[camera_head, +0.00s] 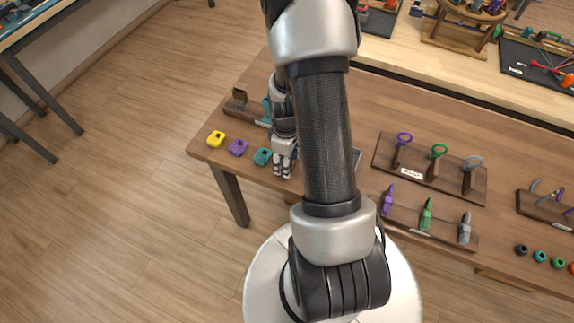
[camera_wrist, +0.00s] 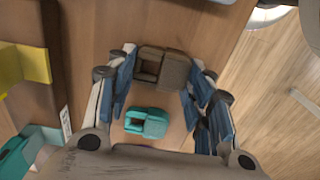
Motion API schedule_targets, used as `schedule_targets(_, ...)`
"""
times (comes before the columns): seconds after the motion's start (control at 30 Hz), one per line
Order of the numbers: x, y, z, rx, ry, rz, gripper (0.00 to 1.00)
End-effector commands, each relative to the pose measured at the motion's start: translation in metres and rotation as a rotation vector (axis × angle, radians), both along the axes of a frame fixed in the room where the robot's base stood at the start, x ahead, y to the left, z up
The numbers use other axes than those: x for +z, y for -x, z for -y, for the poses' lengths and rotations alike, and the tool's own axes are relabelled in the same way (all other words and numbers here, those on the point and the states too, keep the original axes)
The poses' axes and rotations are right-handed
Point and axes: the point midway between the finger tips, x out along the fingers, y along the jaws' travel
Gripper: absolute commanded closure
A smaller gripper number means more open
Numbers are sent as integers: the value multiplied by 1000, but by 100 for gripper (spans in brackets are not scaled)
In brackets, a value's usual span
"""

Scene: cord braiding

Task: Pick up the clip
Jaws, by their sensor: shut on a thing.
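A grey-brown clip (camera_wrist: 162,67) lies between the blue-padded fingers of my gripper (camera_wrist: 160,78) in the wrist view. My gripper is shut on it. In the head view my gripper (camera_head: 283,166) is low at the table's near edge, and the held clip cannot be made out there. A teal clip (camera_wrist: 147,122) lies on the table beside it; it also shows in the head view (camera_head: 262,157). A purple clip (camera_head: 238,148) and a yellow clip (camera_head: 216,139) lie farther left in the same row.
A dark wooden rack (camera_head: 237,107) stands behind the row; in the wrist view it (camera_wrist: 48,100) bears yellow and teal pieces. Racks with looped tools (camera_head: 437,151) and upright handles (camera_head: 427,213) stand to the right. The table's near edge is close to my gripper.

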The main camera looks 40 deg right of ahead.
Motion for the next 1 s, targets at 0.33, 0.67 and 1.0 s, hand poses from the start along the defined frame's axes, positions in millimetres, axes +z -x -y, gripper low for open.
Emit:
schedule_targets(0.33,14,-1,0,0,1,2,62)
schedule_targets(0.67,93,-1,1,0,3,5,62)
schedule_targets(1.0,177,-1,0,0,2,3,62)
